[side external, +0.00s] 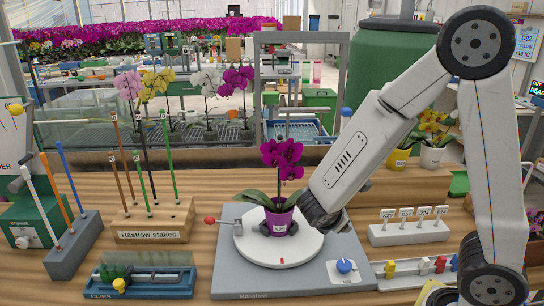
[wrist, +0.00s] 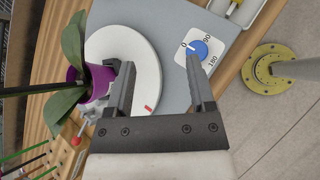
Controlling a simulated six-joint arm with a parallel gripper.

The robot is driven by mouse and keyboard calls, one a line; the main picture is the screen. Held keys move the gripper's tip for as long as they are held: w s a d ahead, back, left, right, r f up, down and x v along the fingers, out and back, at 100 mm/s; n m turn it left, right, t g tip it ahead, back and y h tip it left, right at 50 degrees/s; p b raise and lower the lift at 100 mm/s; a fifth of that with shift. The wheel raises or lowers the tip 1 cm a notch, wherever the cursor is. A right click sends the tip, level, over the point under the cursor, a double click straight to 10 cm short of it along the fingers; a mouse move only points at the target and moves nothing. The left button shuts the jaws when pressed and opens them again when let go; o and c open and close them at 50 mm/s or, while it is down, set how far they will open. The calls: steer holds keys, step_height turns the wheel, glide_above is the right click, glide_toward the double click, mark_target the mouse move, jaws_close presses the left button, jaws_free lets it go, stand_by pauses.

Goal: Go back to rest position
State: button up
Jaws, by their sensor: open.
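My gripper (wrist: 158,85) is open in the wrist view, with nothing between its two fingers. In the side view, the end of my arm is low, just right of the potted orchid. The orchid has magenta flowers (side external: 282,158) and a purple pot (side external: 279,219) with a small white label. It stands upright on the white turntable (side external: 255,248). In the wrist view, the purple pot (wrist: 98,86) is left of the left finger, and I cannot tell whether they touch. The fingertips are mostly hidden in the side view.
The turntable's grey base (side external: 235,283) carries a blue dial (side external: 345,266). A wooden stake block (side external: 153,221), a clips box (side external: 138,283) and a grey stake holder (side external: 73,245) stand left. A white label rack (side external: 409,233) stands right. Bench space between turntable and stakes is narrow.

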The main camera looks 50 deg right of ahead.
steer(key=s+a+f+m+t+y, duration=0.1)
steer(key=a+m+y, duration=0.7)
steer(key=m, duration=0.6)
steer(key=shift+s+a+f+m+y, duration=0.15)
steer(key=shift+s+a+m+y, duration=0.2)
steer(key=shift+y, duration=0.45)
steer(key=shift+d, duration=0.1)
